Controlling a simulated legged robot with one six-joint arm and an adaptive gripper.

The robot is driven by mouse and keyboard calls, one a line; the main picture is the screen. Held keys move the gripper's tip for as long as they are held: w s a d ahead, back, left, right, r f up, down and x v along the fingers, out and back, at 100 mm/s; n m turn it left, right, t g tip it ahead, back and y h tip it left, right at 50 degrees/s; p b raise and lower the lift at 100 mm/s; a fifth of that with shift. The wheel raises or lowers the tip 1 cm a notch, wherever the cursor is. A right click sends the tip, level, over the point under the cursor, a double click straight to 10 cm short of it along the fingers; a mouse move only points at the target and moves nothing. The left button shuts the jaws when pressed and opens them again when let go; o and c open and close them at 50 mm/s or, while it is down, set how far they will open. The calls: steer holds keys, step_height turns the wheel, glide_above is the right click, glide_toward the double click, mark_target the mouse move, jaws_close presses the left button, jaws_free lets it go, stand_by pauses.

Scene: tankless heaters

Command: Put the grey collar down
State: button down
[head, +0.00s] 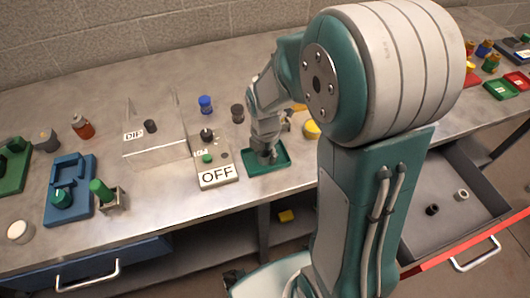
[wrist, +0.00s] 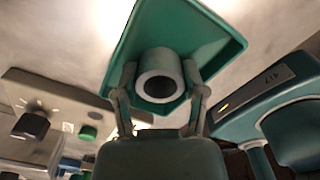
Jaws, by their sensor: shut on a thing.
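The grey collar (wrist: 148,86), a thick short tube with its open end towards the camera, is between the two fingers of my gripper (wrist: 160,80) in the wrist view. The fingers are shut on its two sides. Behind it in that view is the green tray (wrist: 214,42). In the head view my gripper (head: 265,154) points down over the same green tray (head: 281,163) near the bench's front edge. The collar is hidden there by my gripper, and I cannot tell whether it touches the tray floor.
An OFF-labelled switch box (head: 217,176) stands close left of the tray. An open drawer (head: 420,235) at right holds a black ring and a pale ring.

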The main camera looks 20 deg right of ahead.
mark_target(265, 153)
steer(key=shift+d+f, duration=0.1)
steer(key=shift+c, duration=2.2)
jaws_free()
step_height(265, 153, up, 12)
steer(key=s+r+m+t, duration=0.2)
steer(key=s+r+m, duration=0.2)
steer(key=s+m, duration=0.3)
steer(key=s+r+m+t, duration=0.3)
steer(key=s+m, duration=0.4)
steer(key=m, duration=1)
steer(key=shift+r+m+t, duration=0.3)
steer(key=shift+r+m, duration=0.1)
